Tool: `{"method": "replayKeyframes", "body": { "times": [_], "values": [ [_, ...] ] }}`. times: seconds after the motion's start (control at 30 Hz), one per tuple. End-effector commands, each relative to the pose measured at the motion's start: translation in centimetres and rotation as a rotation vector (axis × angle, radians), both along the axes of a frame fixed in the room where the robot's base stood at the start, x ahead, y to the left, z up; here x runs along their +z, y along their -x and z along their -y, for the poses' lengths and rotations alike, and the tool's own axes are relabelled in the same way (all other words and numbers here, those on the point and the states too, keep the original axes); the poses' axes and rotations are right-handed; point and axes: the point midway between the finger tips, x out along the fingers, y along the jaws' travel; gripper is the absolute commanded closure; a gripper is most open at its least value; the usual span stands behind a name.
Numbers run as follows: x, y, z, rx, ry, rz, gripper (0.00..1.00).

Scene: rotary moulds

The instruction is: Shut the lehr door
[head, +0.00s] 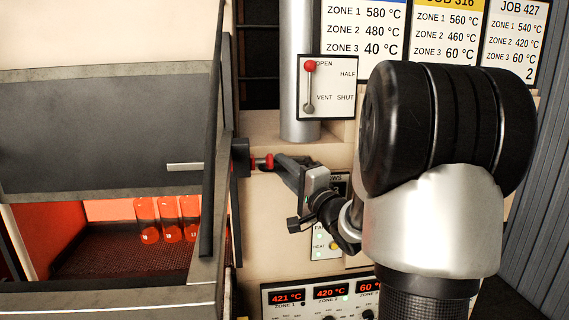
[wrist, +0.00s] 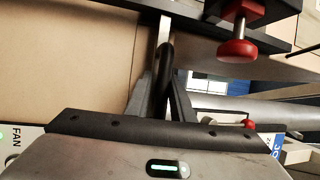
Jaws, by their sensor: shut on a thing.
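The lehr door (head: 105,130) is a dark grey panel at the left of the head view. It stands part way up, with a glowing opening (head: 100,209) below it. A short pale strip (head: 185,167) sits near its lower right. A red-knobbed handle (head: 257,162) sticks out from a black block (head: 240,158) right of the door. In the wrist view my gripper (wrist: 166,65) reaches up to a dark bar, and the red knob (wrist: 237,50) shows right of the fingers.
Several glowing bottles (head: 168,219) stand on a mesh belt inside the opening. A damper plate (head: 326,88) with a red-tipped lever at OPEN is above my gripper, beside a pale pipe (head: 298,40). A temperature panel (head: 320,297) is below. Job cards (head: 447,40) hang above right.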

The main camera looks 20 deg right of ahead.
Motion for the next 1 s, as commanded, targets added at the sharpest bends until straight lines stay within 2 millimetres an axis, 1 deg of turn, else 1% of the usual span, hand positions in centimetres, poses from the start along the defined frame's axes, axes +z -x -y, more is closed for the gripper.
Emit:
{"method": "replayKeyframes", "body": {
  "times": [0.03,0.17,0.2,0.27,0.3,0.5,0.63,0.8,0.9,1.0],
  "values": [
    [-3.1,0.0,0.0,0.001,-0.005,-0.010,1.00],
    [-7.8,0.0,0.0,0.001,-0.006,-0.011,1.00],
    [-9.3,0.0,0.0,0.000,-0.006,-0.012,1.00],
    [-11.5,0.1,0.0,0.001,-0.007,-0.013,1.00],
    [-13.0,0.1,0.0,0.000,-0.006,-0.013,1.00],
    [-19.7,0.1,0.0,0.000,-0.006,-0.013,1.00],
    [-23.4,0.1,0.0,0.000,-0.006,-0.012,1.00],
    [-26.9,0.1,0.0,0.000,-0.005,-0.010,1.00],
    [-28.3,0.1,0.0,0.000,-0.003,-0.008,1.00],
    [-29.2,0.1,0.0,0.000,-0.003,-0.007,1.00]
  ]
}}
